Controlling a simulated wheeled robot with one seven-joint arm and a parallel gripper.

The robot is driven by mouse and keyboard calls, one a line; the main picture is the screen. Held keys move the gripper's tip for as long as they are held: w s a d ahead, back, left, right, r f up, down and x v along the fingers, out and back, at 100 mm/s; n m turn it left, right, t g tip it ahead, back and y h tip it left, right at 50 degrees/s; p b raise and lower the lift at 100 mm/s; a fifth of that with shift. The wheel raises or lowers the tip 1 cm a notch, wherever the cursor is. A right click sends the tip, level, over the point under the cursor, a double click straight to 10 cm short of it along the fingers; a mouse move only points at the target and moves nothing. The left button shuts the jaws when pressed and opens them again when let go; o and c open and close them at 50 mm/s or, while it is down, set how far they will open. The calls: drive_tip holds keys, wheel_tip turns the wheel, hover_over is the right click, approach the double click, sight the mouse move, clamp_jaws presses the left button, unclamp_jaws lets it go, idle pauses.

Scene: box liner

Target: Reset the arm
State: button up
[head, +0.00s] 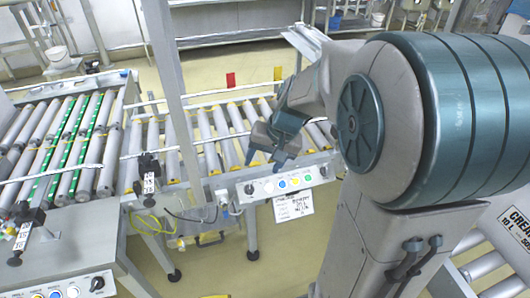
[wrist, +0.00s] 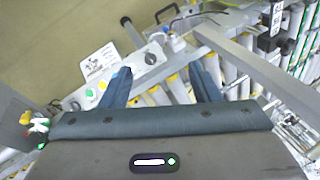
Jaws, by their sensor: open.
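My gripper (head: 268,158) is open and empty in the head view. It hangs in front of the middle roller conveyor, near the panel with coloured buttons. In the wrist view my gripper's (wrist: 163,86) two blue fingers stand apart with nothing between them. Part of the conveyor's rollers (wrist: 176,88) shows behind the gap. My arm fills the right side of the head view and hides what lies behind it.
The button panel (head: 285,183) edges the middle roller conveyor (head: 205,125). A grey post (head: 172,80) rises left of my gripper. A conveyor with green strips (head: 85,130) is at left. Open floor lies behind.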

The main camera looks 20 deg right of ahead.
drive_tip(key=shift+s+a+r, duration=0.15)
drive_tip(key=shift+s+r, duration=0.3)
drive_tip(key=shift+r, duration=0.05)
drive_tip(key=s+r+n+h+p, duration=0.3)
drive_tip(key=s+r+p, duration=0.6)
drive_tip(key=s, duration=0.4)
drive_tip(key=shift+s+a+r+n, duration=0.15)
drive_tip(key=shift+a+r+n, duration=0.1)
drive_tip(key=shift+r+n, duration=0.4)
